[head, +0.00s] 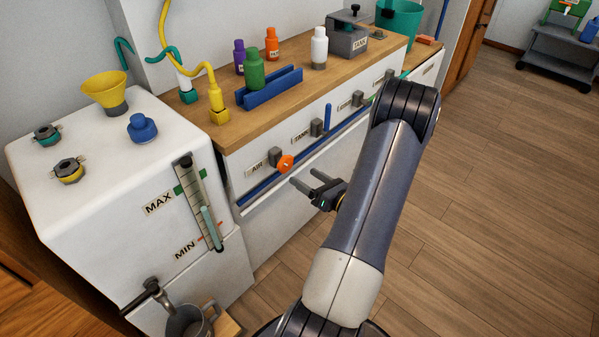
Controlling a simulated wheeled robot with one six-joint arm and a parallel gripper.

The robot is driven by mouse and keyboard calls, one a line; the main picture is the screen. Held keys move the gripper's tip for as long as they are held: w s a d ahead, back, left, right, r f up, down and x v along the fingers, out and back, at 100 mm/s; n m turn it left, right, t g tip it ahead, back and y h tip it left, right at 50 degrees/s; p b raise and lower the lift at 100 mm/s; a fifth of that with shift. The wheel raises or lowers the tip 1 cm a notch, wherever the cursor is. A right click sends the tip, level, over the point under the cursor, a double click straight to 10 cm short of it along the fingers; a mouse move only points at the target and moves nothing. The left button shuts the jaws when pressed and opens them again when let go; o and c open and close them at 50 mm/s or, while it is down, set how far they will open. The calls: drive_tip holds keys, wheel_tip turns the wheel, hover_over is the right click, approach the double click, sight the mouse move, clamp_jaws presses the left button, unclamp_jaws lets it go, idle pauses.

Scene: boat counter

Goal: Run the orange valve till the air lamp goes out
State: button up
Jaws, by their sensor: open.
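The orange valve (285,165) is a round orange knob on the white counter front, just right of the AIR label (256,168). It sits beside a grey block (274,157) on the blue pipe line. My gripper (303,177) is open and empty, a little below and right of the orange valve. Its two fingers point left toward the counter front and appear apart from the valve. I cannot make out an air lamp or whether one is lit.
A white rail (262,199) runs along the counter front below the blue pipe (262,186). A blue upright handle (328,117) stands farther right, near the TANK label (300,137). A white tank with a level gauge (201,203) stands at left. Wooden floor (480,200) is clear at right.

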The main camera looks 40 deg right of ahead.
sight(288, 165)
drive_tip(key=shift+s, duration=0.3)
drive_tip(key=w+n, duration=0.1)
drive_tip(key=w, duration=0.2)
drive_tip(key=w+n, duration=0.2)
drive_tip(key=w, duration=0.2)
drive_tip(key=w+n, duration=0.1)
drive_tip(key=w, duration=0.3)
drive_tip(key=shift+a+n+b, duration=0.3)
drive_tip(key=shift+a+n, duration=0.1)
drive_tip(key=shift+c, duration=0.5)
